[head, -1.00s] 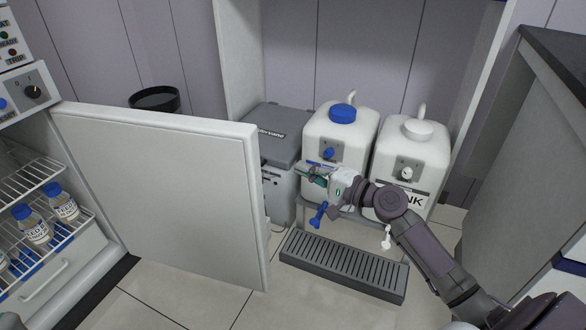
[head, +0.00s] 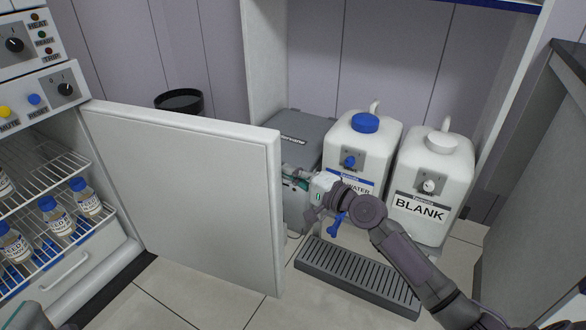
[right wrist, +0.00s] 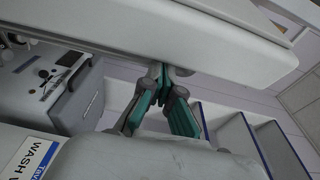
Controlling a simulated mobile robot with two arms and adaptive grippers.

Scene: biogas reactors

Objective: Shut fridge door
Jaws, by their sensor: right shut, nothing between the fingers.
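The fridge door (head: 185,190) is white and stands wide open, its inner face towards me in the head view. Its free edge also shows close up in the right wrist view (right wrist: 215,35). The fridge (head: 75,100) is open at the left. My right gripper (head: 287,170) is shut and empty, just beyond the door's free edge on its outer side. In the right wrist view its fingertips (right wrist: 168,75) are right at the door; I cannot tell whether they touch.
Fridge racks hold several blue-capped bottles (head: 55,216). A grey box (head: 300,135) and two white canisters (head: 362,140) (head: 432,185) stand behind my right arm. A grated tray (head: 355,275) lies below. Floor in front of the door is clear.

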